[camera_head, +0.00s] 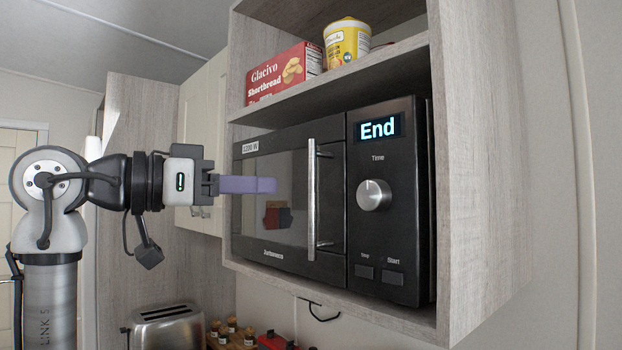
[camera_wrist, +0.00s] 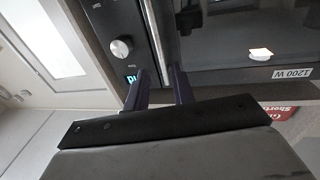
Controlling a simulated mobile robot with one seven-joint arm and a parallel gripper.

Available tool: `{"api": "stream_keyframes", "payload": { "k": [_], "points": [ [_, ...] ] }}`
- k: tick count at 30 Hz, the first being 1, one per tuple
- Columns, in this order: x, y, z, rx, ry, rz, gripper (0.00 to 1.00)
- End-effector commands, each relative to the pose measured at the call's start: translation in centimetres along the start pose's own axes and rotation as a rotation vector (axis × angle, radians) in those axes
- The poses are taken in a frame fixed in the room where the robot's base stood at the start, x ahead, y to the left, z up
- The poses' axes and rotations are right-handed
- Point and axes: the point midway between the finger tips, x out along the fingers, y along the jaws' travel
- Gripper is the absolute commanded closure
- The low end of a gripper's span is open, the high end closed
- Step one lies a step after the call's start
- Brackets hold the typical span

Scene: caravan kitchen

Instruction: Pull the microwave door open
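The black microwave (camera_head: 276,259) sits in a wooden wall cabinet, its door (camera_head: 265,215) closed. A vertical silver handle (camera_head: 311,200) runs along the door's right side. In the wrist view the handle (camera_wrist: 154,38) runs upward between the lines of my two fingers. My gripper (camera_head: 273,185) is in front of the door, with its purple fingertips left of the handle in the head view. My gripper (camera_wrist: 160,80) is open in the wrist view, its fingers apart and nothing seen held. The handle's lower end there is partly hidden, and I cannot tell whether the fingers touch it.
The control panel has a dial (camera_head: 373,195) and a display (camera_head: 380,128) reading "End". A red shortbread box (camera_head: 283,74) and a yellow tub (camera_head: 347,42) stand on the shelf above. A toaster (camera_head: 166,327) and small jars (camera_head: 232,325) are below. The cabinet's side wall (camera_head: 480,150) borders the right.

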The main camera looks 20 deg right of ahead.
Motion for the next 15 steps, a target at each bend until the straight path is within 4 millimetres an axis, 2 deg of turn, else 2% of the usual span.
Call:
{"api": "stream_keyframes", "payload": {
  "k": [3,9,15],
  "points": [
    [2.8,0.0,-0.3,-0.002,-0.002,0.002,0.75],
    [6.5,0.0,-0.2,-0.001,0.000,0.001,0.75],
    [8.6,-0.1,-0.1,-0.001,0.002,-0.001,0.75]
  ]
}}
